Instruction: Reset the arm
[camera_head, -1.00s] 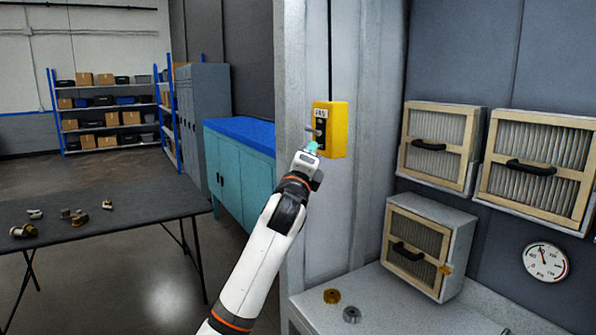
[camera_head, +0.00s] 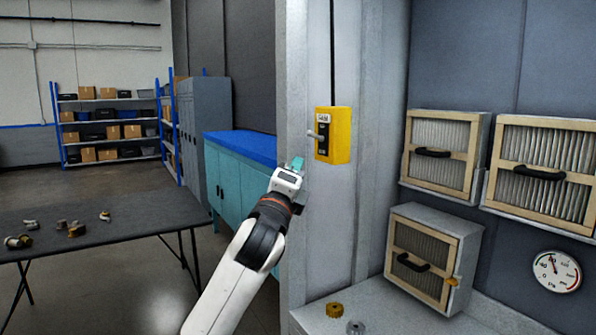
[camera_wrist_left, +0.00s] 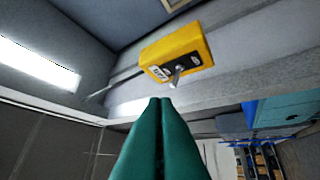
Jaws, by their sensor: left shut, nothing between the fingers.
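My left gripper (camera_head: 297,163) is shut and empty, with its teal fingertips just left of the yellow switch box (camera_head: 340,135). The box is fixed to the grey column and has a small lever (camera_head: 315,135) sticking out of its dark front face. A gap shows between the fingertips and the lever. In the left wrist view the closed teal fingers (camera_wrist_left: 161,103) point up towards the yellow box (camera_wrist_left: 180,50) and its grey lever (camera_wrist_left: 177,72), without touching them. My right gripper is in neither view.
The grey column (camera_head: 310,220) stands close to the right of my left arm. Framed filters (camera_head: 440,150) and a gauge (camera_head: 557,272) are on the right wall. A dark table (camera_head: 110,230) with small parts is at left.

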